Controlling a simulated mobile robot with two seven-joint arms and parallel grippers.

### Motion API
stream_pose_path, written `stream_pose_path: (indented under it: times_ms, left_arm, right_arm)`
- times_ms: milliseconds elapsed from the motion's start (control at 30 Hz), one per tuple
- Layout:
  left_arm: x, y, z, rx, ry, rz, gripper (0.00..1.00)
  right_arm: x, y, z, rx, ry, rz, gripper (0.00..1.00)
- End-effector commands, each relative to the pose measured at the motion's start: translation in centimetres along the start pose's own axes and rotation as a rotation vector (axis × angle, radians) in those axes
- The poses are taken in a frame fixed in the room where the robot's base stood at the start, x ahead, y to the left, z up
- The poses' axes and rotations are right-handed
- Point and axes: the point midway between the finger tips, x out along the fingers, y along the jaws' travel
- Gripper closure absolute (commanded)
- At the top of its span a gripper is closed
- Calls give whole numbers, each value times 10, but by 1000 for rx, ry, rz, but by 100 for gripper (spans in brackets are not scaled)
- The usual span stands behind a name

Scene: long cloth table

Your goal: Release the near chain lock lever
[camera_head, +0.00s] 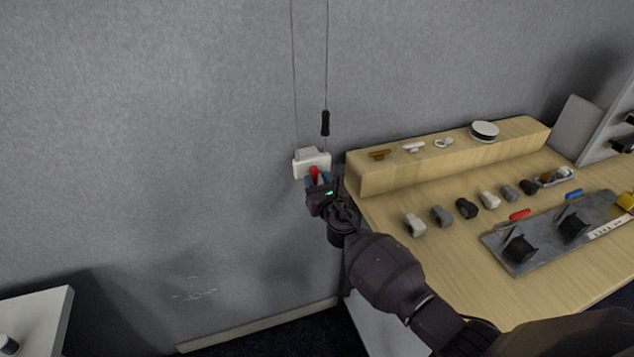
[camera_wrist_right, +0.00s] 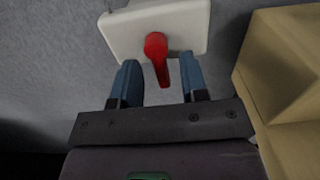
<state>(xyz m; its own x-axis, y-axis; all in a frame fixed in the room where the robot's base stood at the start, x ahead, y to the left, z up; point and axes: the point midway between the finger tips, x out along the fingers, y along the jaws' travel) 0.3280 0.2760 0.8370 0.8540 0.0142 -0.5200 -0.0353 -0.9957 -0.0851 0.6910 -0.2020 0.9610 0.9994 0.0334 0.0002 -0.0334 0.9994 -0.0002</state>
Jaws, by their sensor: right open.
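The red lever (camera_head: 314,172) sits on the front of a white chain lock box (camera_head: 311,160) on the grey wall, left of the wooden table. In the right wrist view the red lever (camera_wrist_right: 157,58) hangs down from the white box (camera_wrist_right: 120,32), slightly tilted. My right gripper (camera_head: 319,181) is at the lever, just below the box. Its blue fingers stand open on either side of the lever, and the right wrist view shows gaps between them and it (camera_wrist_right: 160,82). My left gripper is not in view.
Two thin cords run up the wall from the box, one with a black handle (camera_head: 325,123). The wooden table (camera_head: 390,255) with a raised shelf (camera_head: 450,157) stands close on the right, holding several small fittings and a grey plate (camera_head: 545,255). Bare wall lies left.

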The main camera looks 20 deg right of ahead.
Motion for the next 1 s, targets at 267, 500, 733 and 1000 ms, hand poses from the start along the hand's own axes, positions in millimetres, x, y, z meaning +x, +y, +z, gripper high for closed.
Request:
stream_pose_path:
  times_ms: [267,500,733,1000]
  left_arm:
    - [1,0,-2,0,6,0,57]
    - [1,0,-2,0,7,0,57]
    - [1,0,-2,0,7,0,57]
    - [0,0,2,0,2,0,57]
  right_arm:
    - [7,1,0,0,0,1,60]
    - [7,0,0,0,0,1,75]
    - [6,0,0,0,1,1,100]
    - [6,1,0,30,1,1,100]
